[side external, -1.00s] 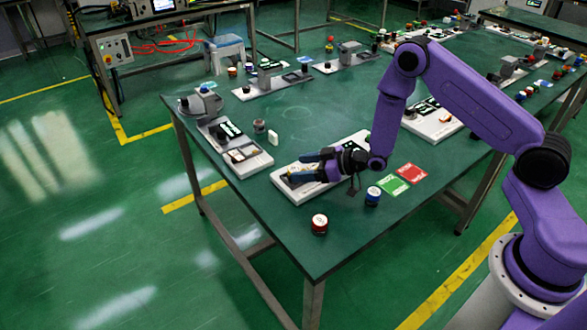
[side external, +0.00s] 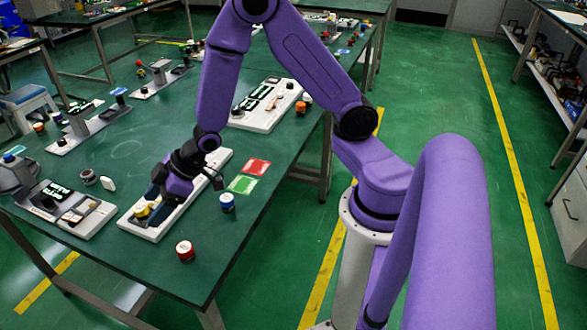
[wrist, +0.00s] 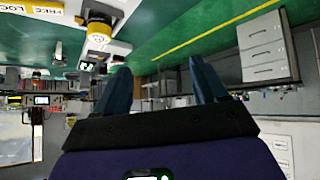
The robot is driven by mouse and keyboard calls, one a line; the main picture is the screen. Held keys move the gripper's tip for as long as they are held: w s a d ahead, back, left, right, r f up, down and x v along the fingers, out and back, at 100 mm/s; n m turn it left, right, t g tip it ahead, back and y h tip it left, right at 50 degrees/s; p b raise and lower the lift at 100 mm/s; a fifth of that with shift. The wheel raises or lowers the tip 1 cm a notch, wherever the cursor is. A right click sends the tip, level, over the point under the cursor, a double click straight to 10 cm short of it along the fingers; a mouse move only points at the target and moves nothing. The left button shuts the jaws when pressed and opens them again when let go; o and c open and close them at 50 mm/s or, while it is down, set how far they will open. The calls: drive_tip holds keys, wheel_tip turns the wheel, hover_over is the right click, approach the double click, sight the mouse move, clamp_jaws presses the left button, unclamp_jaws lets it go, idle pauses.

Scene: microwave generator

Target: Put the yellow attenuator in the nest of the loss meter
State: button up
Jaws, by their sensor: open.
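A yellow attenuator (side external: 141,211) is at the near end of a long white panel (side external: 152,233) on the green table. In the wrist view a yellow cylinder (wrist: 98,32) with a dark top and a white lower body, apparently the attenuator, shows at the upper left, beside my fingers. My gripper (side external: 152,207) is low over the panel, close by the attenuator. In the wrist view its fingers (wrist: 160,68) are spread, with nothing visible between them. My gripper and wrist hide part of the panel. I cannot tell which device is the loss meter, and I cannot make out its nest.
A green card (side external: 242,185) and a red card (side external: 257,166) lie nearby. A device with a display (side external: 62,208) is at left. Another white panel (side external: 268,105) stands farther back.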

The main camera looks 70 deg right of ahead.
drive_tip(key=s+d+r+n+g+h, duration=0.1)
drive_tip(key=s+d+r+g, duration=0.1)
drive_tip(key=s, duration=0.7)
drive_tip(key=s+d+r+n+g+h, duration=0.1)
drive_tip(key=s+r, duration=0.4)
drive_tip(key=s, duration=0.5)
drive_tip(key=s+d+r+n+g+h, duration=0.1)
drive_tip(key=s+d+r+g+h, duration=0.2)
drive_tip(key=s, duration=0.7)
drive_tip(key=d+r, duration=0.1)
drive_tip(key=d, duration=0.1)
drive_tip(key=shift+d+r+g, duration=0.25)
drive_tip(key=shift+d+g, duration=0.05)
